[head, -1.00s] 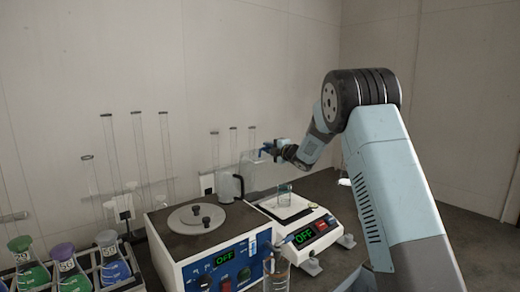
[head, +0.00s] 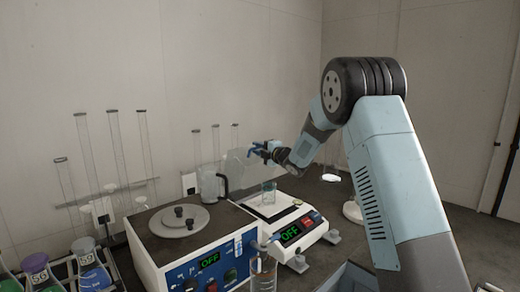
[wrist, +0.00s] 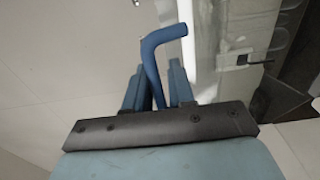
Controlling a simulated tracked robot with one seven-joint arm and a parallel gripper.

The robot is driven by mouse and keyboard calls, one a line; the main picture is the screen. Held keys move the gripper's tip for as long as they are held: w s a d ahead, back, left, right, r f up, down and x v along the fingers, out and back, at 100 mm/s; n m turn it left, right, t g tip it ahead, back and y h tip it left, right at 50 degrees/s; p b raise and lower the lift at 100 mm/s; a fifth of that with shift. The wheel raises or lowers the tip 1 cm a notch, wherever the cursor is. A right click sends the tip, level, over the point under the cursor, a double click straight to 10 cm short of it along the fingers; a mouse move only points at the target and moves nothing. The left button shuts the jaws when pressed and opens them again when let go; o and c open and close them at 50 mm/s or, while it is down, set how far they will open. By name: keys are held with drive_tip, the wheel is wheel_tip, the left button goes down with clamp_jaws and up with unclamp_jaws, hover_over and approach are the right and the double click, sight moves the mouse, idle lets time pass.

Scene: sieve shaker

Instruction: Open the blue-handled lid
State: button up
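The blue handle (wrist: 163,36) is a bent rod that rises from between the two fingers of my gripper (wrist: 158,85) in the wrist view. The fingers look closed around the rod, one on each side, though their tips are partly hidden. In the head view my gripper (head: 268,150) is at the blue handle, above and behind the white balance (head: 300,219). The lid (head: 237,166) is a clear, faint panel that looks raised and tilted up beside the gripper; its exact angle is hard to tell.
A white-and-blue machine with an OFF display (head: 208,261) stands at the front left. A small beaker (head: 268,193) stands on the balance. A grey jug (head: 211,186) stands behind. A clear cylinder (head: 263,275) is in front. Coloured flasks (head: 88,262) stand at the left.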

drive_tip(key=shift+o, duration=1)
drive_tip(key=v, duration=1.3)
drive_tip(key=shift+s+d, duration=0.25)
